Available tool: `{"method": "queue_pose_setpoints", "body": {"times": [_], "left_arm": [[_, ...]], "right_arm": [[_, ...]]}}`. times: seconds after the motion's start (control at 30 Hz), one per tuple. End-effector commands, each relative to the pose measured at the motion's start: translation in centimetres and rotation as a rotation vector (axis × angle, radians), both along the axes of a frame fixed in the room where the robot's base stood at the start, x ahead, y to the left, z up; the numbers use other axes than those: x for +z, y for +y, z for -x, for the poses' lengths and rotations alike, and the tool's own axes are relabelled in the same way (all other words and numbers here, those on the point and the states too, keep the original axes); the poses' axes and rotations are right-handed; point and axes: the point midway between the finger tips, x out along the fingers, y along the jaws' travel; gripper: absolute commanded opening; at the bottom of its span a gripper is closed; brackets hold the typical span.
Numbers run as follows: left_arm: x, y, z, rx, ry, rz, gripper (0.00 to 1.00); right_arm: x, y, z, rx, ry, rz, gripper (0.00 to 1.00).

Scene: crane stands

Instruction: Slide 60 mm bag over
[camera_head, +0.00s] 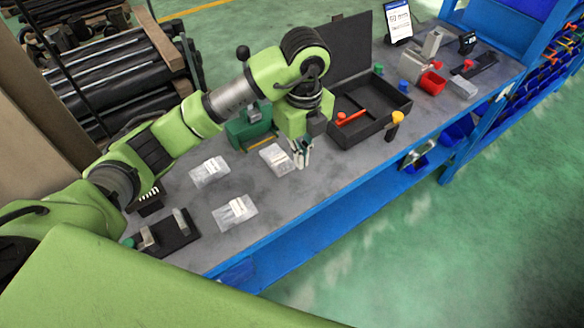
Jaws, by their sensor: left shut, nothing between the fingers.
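Three clear bags with white labels lie flat on the grey bench top (310,192): one at the left (210,172), one nearer the front edge (235,212), and one (277,158) by my left gripper. The labels are too small to read, so I cannot tell which bag is the 60 mm one. My left gripper (302,160) points down just right of the third bag, shut and empty. I cannot tell whether its tips touch the bag or the bench. My right gripper is not in view.
An open black case (370,132) with a red tool stands right of my left gripper, a yellow-topped tool (395,122) at its front corner. A green box (250,130) stands behind the bags. A black stand (170,235) sits at the left end. Bench front is clear.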

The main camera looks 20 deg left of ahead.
Motion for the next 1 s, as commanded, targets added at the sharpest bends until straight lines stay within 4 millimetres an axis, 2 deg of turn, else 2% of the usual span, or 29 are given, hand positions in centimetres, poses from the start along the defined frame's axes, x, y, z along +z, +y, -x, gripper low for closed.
{"method": "queue_pose_setpoints", "body": {"times": [0.07, 0.2, 0.37, 0.7, 0.8, 1.0], "left_arm": [[-0.8, 0.1, 0.0, 0.002, 0.000, -0.002, 0.00], [-1.5, 0.0, 0.0, 0.002, 0.002, 0.000, 0.00], [-3.8, 0.0, 0.1, 0.002, 0.005, -0.001, 0.00], [-10.7, 0.1, 0.1, 0.002, 0.005, -0.002, 0.00], [-10.2, 1.7, -1.2, 0.005, 0.000, -0.003, 0.00], [-10.5, 3.0, -2.3, 0.001, -0.001, -0.001, 0.00]], "right_arm": [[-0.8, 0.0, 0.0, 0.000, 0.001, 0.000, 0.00], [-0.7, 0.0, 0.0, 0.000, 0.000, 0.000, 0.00], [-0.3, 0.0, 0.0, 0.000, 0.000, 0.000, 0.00], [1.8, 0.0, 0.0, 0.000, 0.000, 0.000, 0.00], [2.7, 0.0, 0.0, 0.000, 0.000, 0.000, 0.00], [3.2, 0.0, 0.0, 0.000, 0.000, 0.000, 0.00]]}}
